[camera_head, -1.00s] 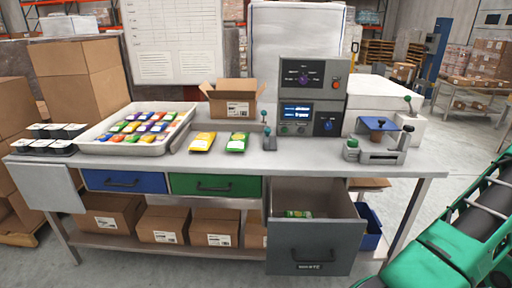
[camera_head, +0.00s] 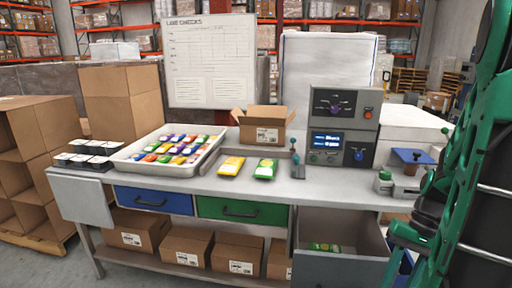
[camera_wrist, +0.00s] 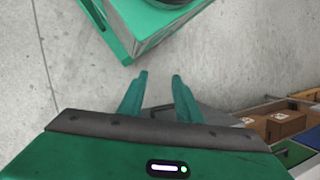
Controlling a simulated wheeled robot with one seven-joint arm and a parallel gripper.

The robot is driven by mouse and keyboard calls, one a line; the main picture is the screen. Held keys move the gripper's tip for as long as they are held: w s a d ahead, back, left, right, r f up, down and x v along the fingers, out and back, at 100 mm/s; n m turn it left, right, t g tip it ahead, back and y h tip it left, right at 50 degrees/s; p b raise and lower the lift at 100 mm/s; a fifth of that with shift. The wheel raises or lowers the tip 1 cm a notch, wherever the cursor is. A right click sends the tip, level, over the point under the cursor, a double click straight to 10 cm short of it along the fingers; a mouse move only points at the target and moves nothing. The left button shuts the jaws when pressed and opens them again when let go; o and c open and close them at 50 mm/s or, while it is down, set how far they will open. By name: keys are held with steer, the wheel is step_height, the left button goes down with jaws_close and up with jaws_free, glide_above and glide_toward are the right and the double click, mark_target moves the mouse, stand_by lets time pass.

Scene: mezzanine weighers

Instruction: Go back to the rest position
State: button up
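My gripper (camera_wrist: 154,90) shows in the wrist view with its two green fingers apart and nothing between them, over bare grey floor. My green arm (camera_head: 460,160) stands upright along the right side of the head view; the fingertips are not seen there. The workbench (camera_head: 338,190) is ahead, with the grey drawer (camera_head: 338,268) pulled open and a green packet (camera_head: 323,247) lying in it. The blue drawer (camera_head: 152,200) and green drawer (camera_head: 241,210) are shut.
A white tray (camera_head: 118,158) of colourful packets, a yellow packet (camera_head: 231,166), a green packet (camera_head: 265,169), an open carton (camera_head: 263,128) and a control unit (camera_head: 342,125) stand on the bench. Cardboard boxes fill its lower shelf.

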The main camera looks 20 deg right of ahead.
steer(key=s+a+r+n+t+h, duration=0.1)
steer(key=a+r+h, duration=0.3)
steer(key=a+r, duration=0.2)
step_height(320, 180, up, 2)
steer(key=shift+s+r+n+t, duration=0.2)
steer(key=shift+s+n+t, duration=0.1)
steer(key=shift+n, duration=0.1)
steer(key=shift+w+d+f, duration=0.1)
steer(key=shift+w+f, duration=0.15)
steer(key=shift+w, duration=0.4)
steer(key=shift+o, duration=0.6)
